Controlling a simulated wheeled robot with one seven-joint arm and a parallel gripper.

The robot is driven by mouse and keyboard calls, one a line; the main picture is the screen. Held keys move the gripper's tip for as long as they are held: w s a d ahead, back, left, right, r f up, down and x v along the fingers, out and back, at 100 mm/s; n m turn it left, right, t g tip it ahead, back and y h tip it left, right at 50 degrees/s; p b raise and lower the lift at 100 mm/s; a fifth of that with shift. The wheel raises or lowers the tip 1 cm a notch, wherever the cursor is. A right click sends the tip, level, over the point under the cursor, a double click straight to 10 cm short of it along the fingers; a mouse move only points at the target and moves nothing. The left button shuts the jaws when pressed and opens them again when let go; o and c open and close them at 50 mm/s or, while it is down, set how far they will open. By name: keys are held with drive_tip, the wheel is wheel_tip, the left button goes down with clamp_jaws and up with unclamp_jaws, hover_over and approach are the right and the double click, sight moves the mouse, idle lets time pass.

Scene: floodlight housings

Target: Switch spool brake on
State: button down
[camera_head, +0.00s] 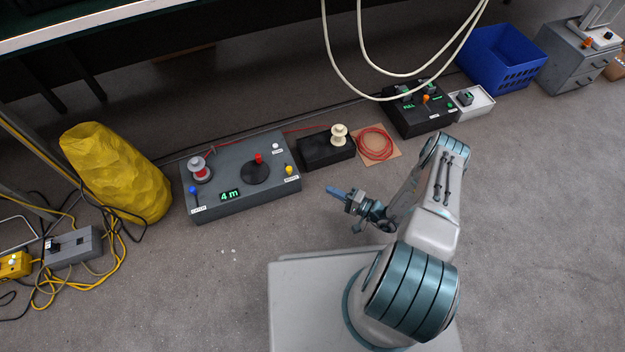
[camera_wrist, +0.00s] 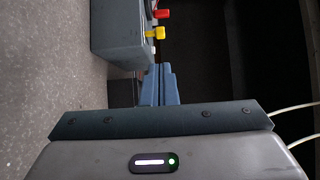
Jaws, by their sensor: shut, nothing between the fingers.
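A grey control box (camera_head: 238,200) lies on the floor left of my arm. It has a blue-knobbed lever (camera_head: 193,190) at its front left and a yellow-knobbed lever (camera_head: 289,169) at its right edge. A red knob (camera_head: 258,158) stands on a black disc, and a spool with red line (camera_head: 200,172) sits at the left. The labels are too small to read surely, so I cannot tell which is the brake. My gripper (camera_head: 335,191) is shut and empty, right of the box and apart from it. In the wrist view, the yellow knob (camera_wrist: 155,33) shows beyond my fingertips (camera_wrist: 158,68).
A black block with a cream spool (camera_head: 339,135) and a coil of red line (camera_head: 375,144) lie behind my gripper. A yellow sack (camera_head: 115,170) stands left of the box. Pale cables (camera_head: 350,80) hang above. The floor in front of the box is mostly clear.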

drive_tip(key=b, duration=0.5)
approach(289, 171)
drive_tip(key=w+a+f, duration=0.1)
drive_tip(key=w+a, duration=0.3)
drive_tip(key=shift+w+a+r, duration=0.15)
drive_tip(key=shift+w+a, duration=0.05)
drive_tip(key=shift+a, duration=0.1)
